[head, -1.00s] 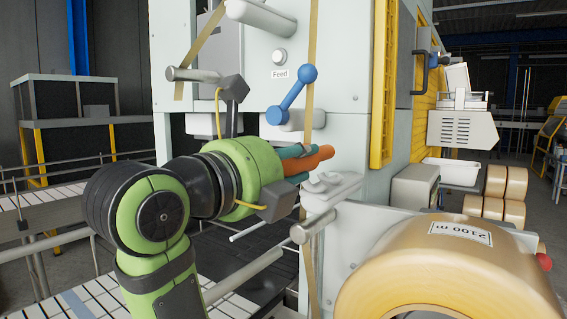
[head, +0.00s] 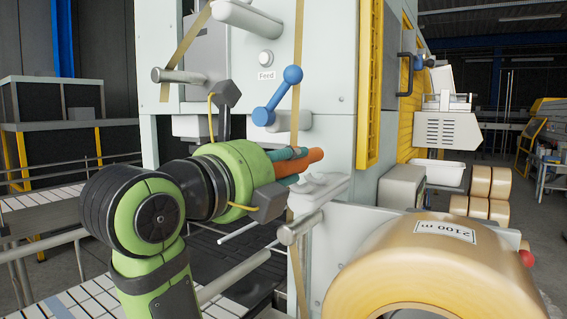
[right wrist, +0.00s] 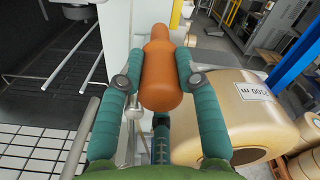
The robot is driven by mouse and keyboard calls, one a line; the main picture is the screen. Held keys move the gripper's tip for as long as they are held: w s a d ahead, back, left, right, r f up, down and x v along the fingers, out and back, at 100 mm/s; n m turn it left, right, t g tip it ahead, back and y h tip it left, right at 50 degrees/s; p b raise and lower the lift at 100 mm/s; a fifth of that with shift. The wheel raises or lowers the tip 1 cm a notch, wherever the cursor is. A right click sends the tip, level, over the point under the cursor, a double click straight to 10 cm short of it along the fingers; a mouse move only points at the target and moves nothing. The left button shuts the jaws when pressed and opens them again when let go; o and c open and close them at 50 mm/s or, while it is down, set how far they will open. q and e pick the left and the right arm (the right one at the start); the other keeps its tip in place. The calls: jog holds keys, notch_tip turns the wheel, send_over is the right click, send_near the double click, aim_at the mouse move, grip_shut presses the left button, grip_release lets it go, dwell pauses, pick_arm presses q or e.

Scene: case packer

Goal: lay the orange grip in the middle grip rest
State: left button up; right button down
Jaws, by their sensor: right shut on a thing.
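My right gripper (head: 290,165) is shut on the orange grip (head: 313,158), which points out to the right past the teal fingers. In the right wrist view the orange grip (right wrist: 160,72) lies lengthwise between the two fingertips, its thick rounded end towards me. A pale grey piece with scooped hollows, seemingly the grip rests (head: 322,188), sticks out from the machine just below the held grip in the head view. The grip appears apart from it. Which hollow is the middle one is hard to tell. My left gripper is not in view.
A large tan film roll (head: 440,270) stands right of the rests. A blue handle (head: 277,97) and a tan strap (head: 295,80) are on the machine front above the gripper. A steel bar (head: 300,227) ends close below the rests.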

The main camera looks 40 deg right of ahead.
jog(key=shift+f+b, duration=0.95)
jog(key=shift+f, duration=0.25)
grip_release()
dwell(0.3)
jog(key=shift+a, duration=0.1)
jog(key=p+v, duration=0.1)
jog(key=v, duration=0.9)
dwell(0.8)
